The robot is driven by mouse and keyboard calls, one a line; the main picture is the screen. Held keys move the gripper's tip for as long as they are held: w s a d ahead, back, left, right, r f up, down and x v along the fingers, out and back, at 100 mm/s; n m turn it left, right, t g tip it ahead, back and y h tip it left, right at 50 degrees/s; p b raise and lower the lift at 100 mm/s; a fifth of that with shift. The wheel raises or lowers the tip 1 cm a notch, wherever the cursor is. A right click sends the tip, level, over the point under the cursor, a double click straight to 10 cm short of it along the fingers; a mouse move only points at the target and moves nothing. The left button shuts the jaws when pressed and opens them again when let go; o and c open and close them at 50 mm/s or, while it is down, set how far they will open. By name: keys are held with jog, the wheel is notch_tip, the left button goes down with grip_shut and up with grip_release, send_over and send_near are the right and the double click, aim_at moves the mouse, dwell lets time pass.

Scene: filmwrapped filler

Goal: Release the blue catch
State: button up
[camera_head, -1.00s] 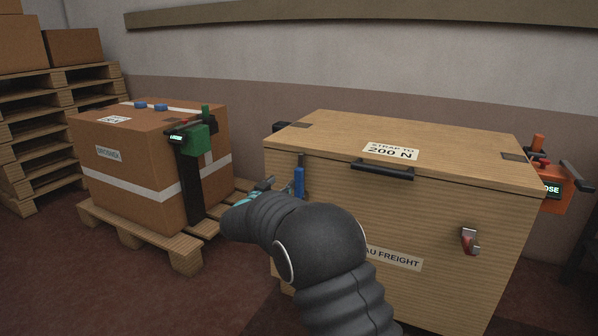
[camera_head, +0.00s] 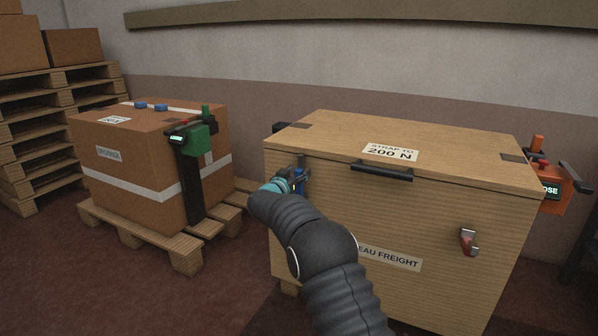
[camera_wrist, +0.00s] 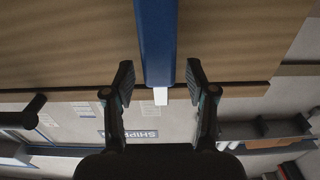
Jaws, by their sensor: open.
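The blue catch (camera_head: 300,186) is on the front face of the wooden crate (camera_head: 455,215), near its left edge. In the head view my gripper and wrist partly cover it. In the wrist view the blue catch (camera_wrist: 156,40) comes down from the top of the picture and ends in a small pale tip between the fingers. My gripper (camera_wrist: 157,82) is open, with one finger on each side of the catch and a gap on both sides. A red catch (camera_head: 468,241) is on the right of the same face.
The crate lid has a black handle (camera_head: 382,171) and a "200 N" label. A green strapping tool (camera_head: 197,138) sits on a cardboard box (camera_head: 130,165) on a pallet at left. An orange tool (camera_head: 550,190) hangs at the crate's right side.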

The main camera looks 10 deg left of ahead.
jog(key=shift+w+d, duration=0.15)
jog(key=shift+w, duration=0.35)
grip_shut()
